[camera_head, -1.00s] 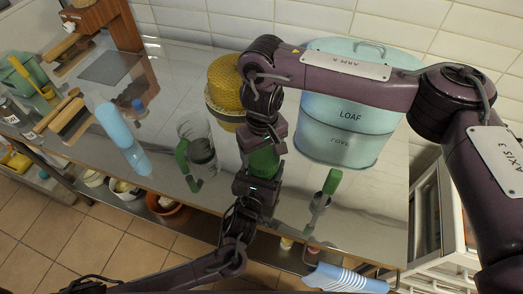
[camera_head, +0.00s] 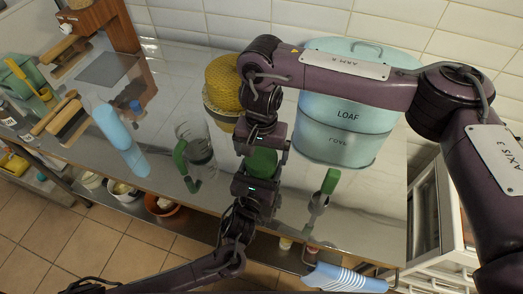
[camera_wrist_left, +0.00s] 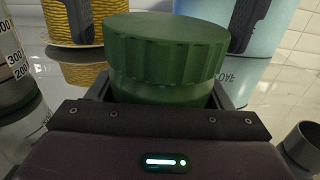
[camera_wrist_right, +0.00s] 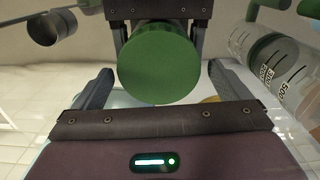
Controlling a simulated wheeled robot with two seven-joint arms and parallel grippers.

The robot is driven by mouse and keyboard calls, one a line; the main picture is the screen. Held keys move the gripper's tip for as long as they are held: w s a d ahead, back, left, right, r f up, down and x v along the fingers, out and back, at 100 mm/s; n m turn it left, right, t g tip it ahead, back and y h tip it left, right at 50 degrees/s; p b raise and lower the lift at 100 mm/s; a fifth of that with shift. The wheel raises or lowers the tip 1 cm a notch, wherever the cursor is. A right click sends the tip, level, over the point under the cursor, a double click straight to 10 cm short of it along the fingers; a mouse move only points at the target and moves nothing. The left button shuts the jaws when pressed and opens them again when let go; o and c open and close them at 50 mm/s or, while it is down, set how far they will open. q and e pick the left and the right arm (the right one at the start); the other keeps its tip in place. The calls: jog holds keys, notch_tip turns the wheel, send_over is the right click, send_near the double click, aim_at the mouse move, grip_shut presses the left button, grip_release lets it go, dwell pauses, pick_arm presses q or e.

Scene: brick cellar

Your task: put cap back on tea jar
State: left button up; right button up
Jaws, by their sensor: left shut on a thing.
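The green tea jar (camera_wrist_left: 162,92) is upright in my left gripper (camera_head: 258,182), which is shut on its body. The ribbed green cap (camera_wrist_left: 165,45) sits on top of the jar in the left wrist view. Whether it is fully seated I cannot tell. My right gripper (camera_head: 263,146) points down from above the jar. Its two fingers (camera_wrist_right: 160,85) stand wide apart on either side of the cap, with a visible gap on both sides. In the right wrist view the cap (camera_wrist_right: 158,65) shows as a plain green disc.
A glass jug with a green handle (camera_head: 199,152) stands left of the grippers. A yellow woven container (camera_head: 222,90) and a pale blue bread bin (camera_head: 340,135) stand behind. A green-handled metal tool (camera_head: 329,184) is to the right.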

jog(key=shift+w+r, duration=0.1)
jog(key=shift+r, duration=2.1)
jog(key=shift+c, duration=0.4)
